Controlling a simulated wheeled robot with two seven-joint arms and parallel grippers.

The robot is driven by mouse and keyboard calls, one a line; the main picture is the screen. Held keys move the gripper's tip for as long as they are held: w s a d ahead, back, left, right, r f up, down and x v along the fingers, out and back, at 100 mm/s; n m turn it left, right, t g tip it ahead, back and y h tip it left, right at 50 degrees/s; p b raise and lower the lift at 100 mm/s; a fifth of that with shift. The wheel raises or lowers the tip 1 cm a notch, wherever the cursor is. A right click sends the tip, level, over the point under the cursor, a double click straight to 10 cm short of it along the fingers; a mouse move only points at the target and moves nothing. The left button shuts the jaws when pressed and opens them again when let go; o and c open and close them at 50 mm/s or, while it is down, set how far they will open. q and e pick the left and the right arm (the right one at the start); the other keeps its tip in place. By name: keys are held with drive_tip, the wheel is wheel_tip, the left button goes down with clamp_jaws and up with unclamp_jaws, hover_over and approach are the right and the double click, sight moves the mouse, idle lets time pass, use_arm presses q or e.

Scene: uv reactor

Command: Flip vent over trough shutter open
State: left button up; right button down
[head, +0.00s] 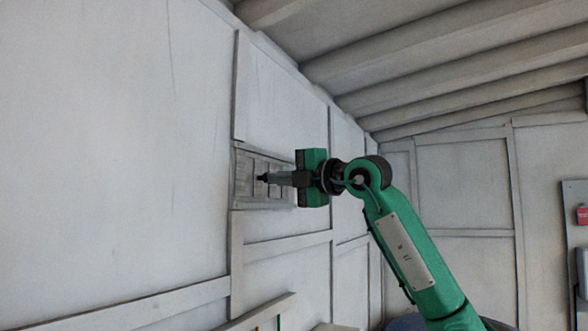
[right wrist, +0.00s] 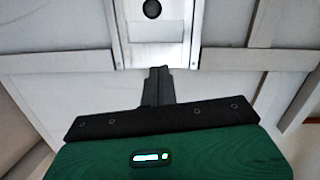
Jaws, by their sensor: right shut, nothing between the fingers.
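The vent shutter (head: 245,180) is a grey slatted panel in a frame on the white wall, left of centre in the head view. Part of it is hidden behind my right gripper (head: 262,178). The gripper is shut and empty, with its tips pointing left at the panel; I cannot tell whether they touch it. In the right wrist view the shut fingers (right wrist: 160,72) point up at the lower end of a grey metal panel (right wrist: 150,48), which has a dark round knob or hole (right wrist: 152,8). My left gripper is not in view.
White wall panels with raised battens (head: 238,265) surround the vent. Ceiling beams (head: 430,75) run overhead. A wall box with a red item (head: 582,215) is at the far right. Rails (head: 262,312) show at the bottom. The space left of the gripper along the wall is clear.

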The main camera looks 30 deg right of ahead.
drive_tip(key=w+d+p, duration=0.1)
drive_tip(key=w+p, duration=0.3)
drive_tip(key=w, duration=0.2)
drive_tip(key=shift+w+d+r, duration=0.15)
drive_tip(key=shift+d+r, duration=0.05)
drive_tip(key=shift+r, duration=0.2)
drive_tip(key=shift+a, duration=0.1)
